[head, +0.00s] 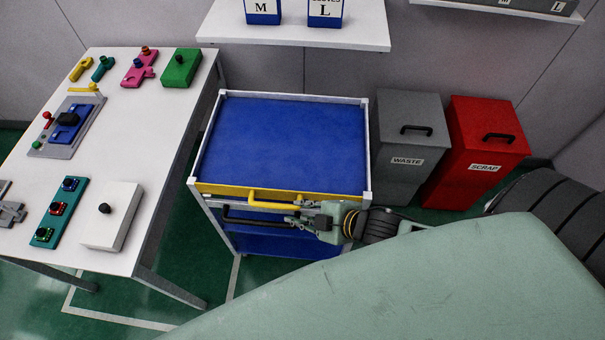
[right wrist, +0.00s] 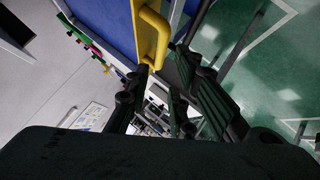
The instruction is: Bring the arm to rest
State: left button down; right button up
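My right gripper (head: 297,214) is at the front of the blue-topped cart (head: 281,98), with its arm coming in from the right. Its fingers are apart with nothing visible between them, and they also show in the right wrist view (right wrist: 162,82). The yellow handle (head: 284,196) on the cart's yellow front edge is close to the fingertips. In the right wrist view the handle (right wrist: 153,32) lies just beyond them; I cannot tell whether they touch. My left gripper is not in view.
A white workbench (head: 150,120) with coloured fixtures stands at the left. A grey waste bin (head: 398,180) and a red scrap bin (head: 460,187) stand right of the cart. A white shelf (head: 290,36) hangs behind it. Green floor (head: 200,265) is clear between bench and cart.

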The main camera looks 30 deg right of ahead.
jog(key=s+d+r+m+g+h, duration=0.2)
jog(key=s+r+m+g+h, duration=0.35)
jog(key=s+m, duration=0.65)
notch_tip(320, 180, down, 33)
jog(key=s+g+b, duration=0.1)
jog(key=g+b, duration=0.1)
jog(key=b, duration=0.6)
jog(key=s+d+f+b, duration=0.1)
jog(key=s+f+b, duration=0.2)
jog(key=s+f, duration=0.5)
jog(key=s+d+f+b, duration=0.1)
jog(key=s+f+b, duration=0.2)
jog(key=s+f, duration=0.6)
notch_tip(320, 180, down, 6)
jog(key=shift+d+r+g+y, duration=0.1)
jog(key=shift+d+g+y, duration=0.25)
jog(key=shift+g, duration=0.1)
jog(key=shift+s, duration=0.1)
